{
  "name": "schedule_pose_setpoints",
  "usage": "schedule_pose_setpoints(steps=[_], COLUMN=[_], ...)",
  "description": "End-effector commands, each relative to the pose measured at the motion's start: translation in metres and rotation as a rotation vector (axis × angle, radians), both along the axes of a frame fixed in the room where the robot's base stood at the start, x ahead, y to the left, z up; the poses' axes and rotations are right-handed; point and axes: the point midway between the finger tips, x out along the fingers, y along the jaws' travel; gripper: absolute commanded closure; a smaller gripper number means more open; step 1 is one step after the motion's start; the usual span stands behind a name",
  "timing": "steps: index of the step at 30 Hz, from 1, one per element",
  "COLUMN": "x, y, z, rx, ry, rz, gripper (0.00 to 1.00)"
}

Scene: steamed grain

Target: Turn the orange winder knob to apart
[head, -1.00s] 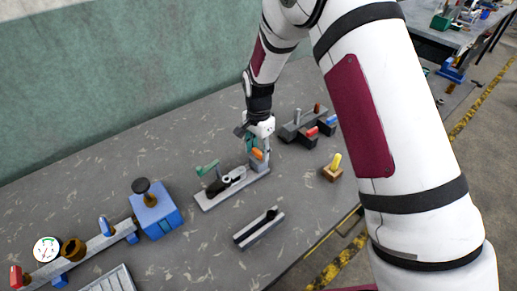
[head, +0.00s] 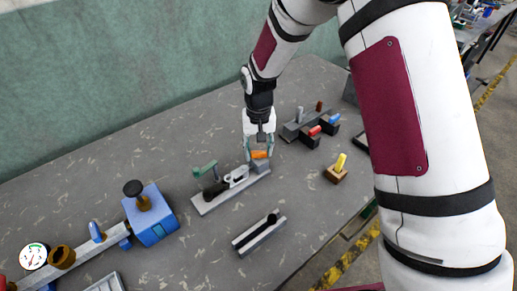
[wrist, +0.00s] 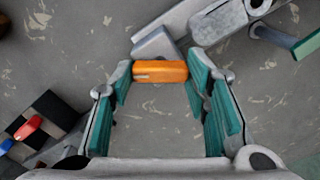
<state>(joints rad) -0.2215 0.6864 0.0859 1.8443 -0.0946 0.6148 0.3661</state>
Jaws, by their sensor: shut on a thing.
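The orange winder knob (head: 260,155) stands at the right end of a grey fixture (head: 213,203) on the bench. In the wrist view the knob (wrist: 160,71) lies crosswise between my two teal fingertips, its long side running from one finger to the other. My gripper (head: 259,158) is shut on the knob from above; it also shows in the wrist view (wrist: 160,76). The fixture's green lever (head: 205,168) and black handle lie to the left of the knob. The knob's underside is hidden.
A grey block with red and blue pegs (head: 312,132) is to the right. A yellow-handled piece (head: 339,166) and a slotted bar (head: 259,236) lie nearer. A blue box with a black knob (head: 150,221) is at left. Bench is clear between them.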

Motion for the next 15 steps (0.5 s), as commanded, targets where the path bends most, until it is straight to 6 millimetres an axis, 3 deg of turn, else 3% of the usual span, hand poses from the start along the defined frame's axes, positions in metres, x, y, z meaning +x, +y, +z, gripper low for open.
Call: schedule_pose_setpoints(steps=[15], x=[0.0009], y=[-0.0001], z=[-0.0004], rx=[0.001], ry=[-0.001], rz=[0.436], gripper=[0.85])
